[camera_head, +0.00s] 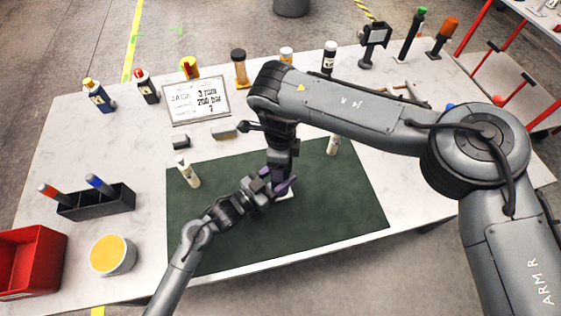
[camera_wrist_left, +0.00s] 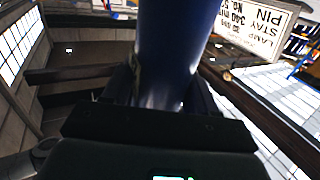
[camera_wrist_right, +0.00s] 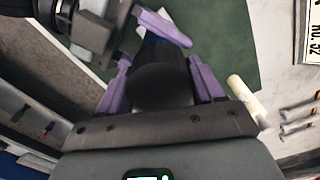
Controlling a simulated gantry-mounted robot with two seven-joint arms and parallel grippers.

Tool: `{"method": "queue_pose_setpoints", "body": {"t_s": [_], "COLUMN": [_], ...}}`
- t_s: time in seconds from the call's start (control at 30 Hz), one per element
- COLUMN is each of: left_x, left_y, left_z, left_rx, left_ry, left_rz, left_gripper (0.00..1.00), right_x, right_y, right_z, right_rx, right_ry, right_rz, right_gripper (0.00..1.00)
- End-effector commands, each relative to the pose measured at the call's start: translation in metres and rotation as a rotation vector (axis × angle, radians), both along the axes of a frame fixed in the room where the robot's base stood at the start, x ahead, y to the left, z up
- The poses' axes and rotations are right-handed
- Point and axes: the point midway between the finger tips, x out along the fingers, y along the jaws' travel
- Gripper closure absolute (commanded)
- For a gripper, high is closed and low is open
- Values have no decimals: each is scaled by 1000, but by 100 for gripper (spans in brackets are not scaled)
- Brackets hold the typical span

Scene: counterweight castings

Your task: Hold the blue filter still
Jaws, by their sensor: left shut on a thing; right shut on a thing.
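The blue filter shows in the left wrist view as a dark blue cylinder (camera_wrist_left: 178,45), close up between the jaws of my left gripper (camera_wrist_left: 165,95). In the head view the two grippers meet over the dark green mat (camera_head: 225,235) and hide most of what they hold. My left gripper (camera_head: 270,186) reaches in from the lower left and is shut on the filter. My right gripper (camera_head: 284,174) points down from above. In the right wrist view its purple fingers (camera_wrist_right: 165,80) are shut on a dark, round-ended body, apparently the same filter. The left gripper's purple finger (camera_wrist_right: 165,27) is close beside it.
A black holder (camera_head: 97,207), a yellow-filled bowl (camera_head: 112,258) and a red crate (camera_head: 32,262) are at the left. A sign (camera_head: 196,103) and several bottles line the back. The mat's front left is clear.

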Motion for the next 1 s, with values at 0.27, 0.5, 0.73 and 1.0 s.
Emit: {"method": "queue_pose_setpoints", "body": {"t_s": [0.27,0.5,0.73,1.0], "left_x": [0,0,0,0], "left_y": [0,0,0,0], "left_z": [0,0,0,0], "left_rx": [1,1,1,1], "left_ry": [1,1,1,1], "left_rz": [0,0,0,0], "left_gripper": [100,100,100,100], "right_x": [0,0,0,0], "right_y": [0,0,0,0], "right_z": [10,16,16,24], "right_rx": [0,0,0,1], "right_ry": [1,1,1,-1], "right_rz": [0,0,0,0], "right_gripper": [70,70,70,70]}}
